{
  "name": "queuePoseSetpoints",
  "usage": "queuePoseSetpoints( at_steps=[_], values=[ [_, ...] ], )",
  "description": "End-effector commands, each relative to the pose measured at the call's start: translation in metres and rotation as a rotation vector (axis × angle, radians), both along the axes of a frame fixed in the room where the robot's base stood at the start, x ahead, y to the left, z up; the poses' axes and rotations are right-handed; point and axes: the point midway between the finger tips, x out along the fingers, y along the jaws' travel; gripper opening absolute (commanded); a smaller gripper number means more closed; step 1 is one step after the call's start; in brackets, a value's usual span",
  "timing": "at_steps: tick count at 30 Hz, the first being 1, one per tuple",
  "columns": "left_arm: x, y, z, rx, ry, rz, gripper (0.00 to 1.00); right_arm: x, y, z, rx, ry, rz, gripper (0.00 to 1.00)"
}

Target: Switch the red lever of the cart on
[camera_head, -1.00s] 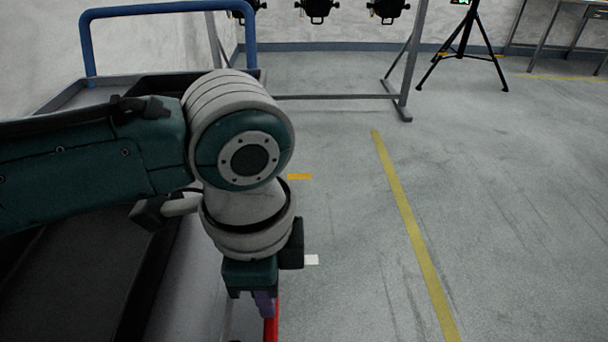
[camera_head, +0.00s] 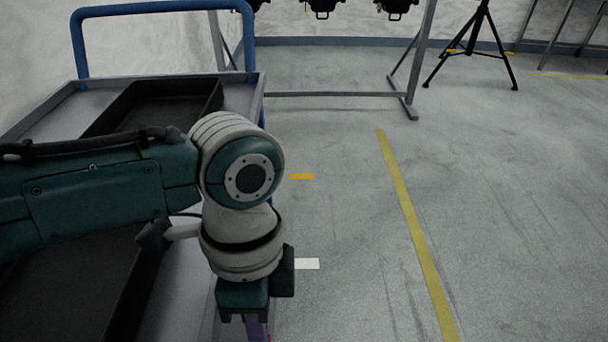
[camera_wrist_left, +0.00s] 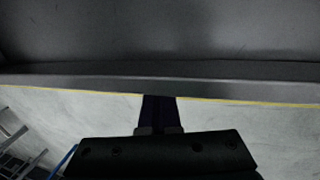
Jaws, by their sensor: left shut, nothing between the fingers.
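The cart (camera_head: 258,88) is grey with a blue handle (camera_head: 76,52) and stands at the left of the head view. My left gripper (camera_head: 257,330) points down beside the cart's right edge, at the bottom of the head view. Its dark fingers (camera_wrist_left: 158,108) also show in the left wrist view, close together and empty, below the cart's grey edge. Only a tiny speck of red shows by the fingertips at the bottom edge of the head view. The red lever is otherwise out of view or hidden, so its position and any contact cannot be told. My right gripper is out of view.
A black tray (camera_head: 207,92) lies on the cart, partly behind my left arm. A metal stand (camera_head: 405,100) with hanging lamps and a black tripod (camera_head: 482,45) stand at the back. The floor to the right is clear, with a yellow line (camera_head: 408,210).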

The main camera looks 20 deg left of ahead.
Motion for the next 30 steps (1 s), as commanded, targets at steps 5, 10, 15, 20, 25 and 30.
queuePoseSetpoints(
  at_steps=[5,10,15,20,25,30],
  values=[
    [0.000,0.000,-0.015,-0.008,0.025,0.000,0.00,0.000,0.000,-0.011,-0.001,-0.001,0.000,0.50],
    [0.001,0.001,-0.025,-0.005,0.023,0.001,0.00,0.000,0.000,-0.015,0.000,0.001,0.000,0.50],
    [0.002,0.000,-0.031,-0.008,0.022,-0.001,0.00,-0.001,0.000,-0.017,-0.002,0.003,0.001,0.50],
    [0.001,0.000,-0.035,-0.006,0.022,0.000,0.00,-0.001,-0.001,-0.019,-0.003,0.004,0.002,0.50],
    [0.001,0.000,-0.037,-0.006,0.022,0.000,0.00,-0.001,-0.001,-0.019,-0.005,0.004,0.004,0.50],
    [0.001,0.000,-0.037,-0.006,0.021,0.000,0.00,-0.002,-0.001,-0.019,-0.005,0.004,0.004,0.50]
  ],
)
